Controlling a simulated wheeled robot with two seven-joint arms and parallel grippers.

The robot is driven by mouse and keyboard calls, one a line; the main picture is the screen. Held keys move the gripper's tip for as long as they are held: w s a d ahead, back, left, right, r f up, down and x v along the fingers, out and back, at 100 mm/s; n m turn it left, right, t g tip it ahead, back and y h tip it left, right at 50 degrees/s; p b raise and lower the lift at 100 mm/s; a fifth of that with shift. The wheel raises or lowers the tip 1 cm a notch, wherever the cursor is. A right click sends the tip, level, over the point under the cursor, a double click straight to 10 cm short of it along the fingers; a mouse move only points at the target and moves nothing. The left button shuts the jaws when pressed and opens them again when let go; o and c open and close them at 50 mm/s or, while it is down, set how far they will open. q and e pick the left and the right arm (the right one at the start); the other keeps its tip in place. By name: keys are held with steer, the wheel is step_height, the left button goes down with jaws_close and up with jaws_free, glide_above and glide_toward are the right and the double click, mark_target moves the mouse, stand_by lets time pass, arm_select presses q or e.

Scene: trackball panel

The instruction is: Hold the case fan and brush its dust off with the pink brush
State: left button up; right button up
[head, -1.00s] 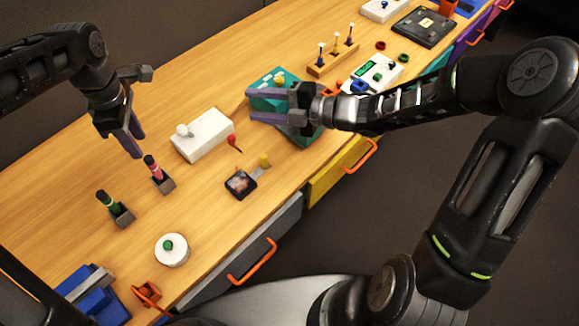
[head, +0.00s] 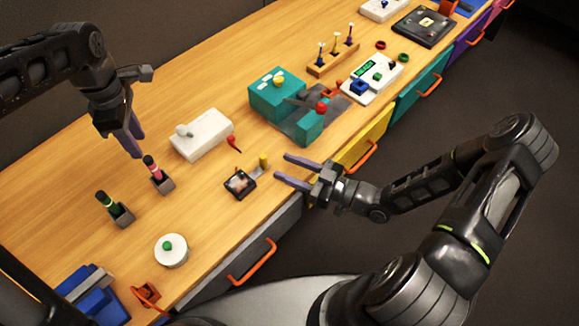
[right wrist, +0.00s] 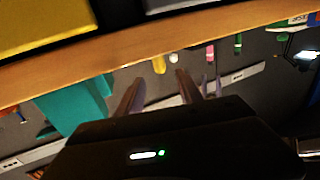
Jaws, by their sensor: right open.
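The case fan (head: 240,184) is a small dark square near the table's front edge, with a yellow-tipped grey piece (head: 263,163) beside it. The pink brush (head: 152,168) stands in a small grey holder (head: 164,186). My left gripper (head: 134,150) hangs above and behind the pink brush, apart from it; its finger gap is unclear. My right gripper (head: 282,166) is open and empty, right of the fan, pointing left. Its fingers show in the right wrist view (right wrist: 157,92), where the pink brush (right wrist: 210,54) is seen beyond and I cannot make out the fan.
A green brush (head: 108,203) stands in another holder. A white box (head: 203,137), a red-tipped item (head: 232,140) and a round white button base (head: 172,252) are around the fan. A teal box (head: 275,98) and teal block with a red knob (head: 310,124) stand behind my right gripper.

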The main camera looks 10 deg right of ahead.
mark_target(262, 156)
steer(key=shift+x, duration=3.95)
jaws_close()
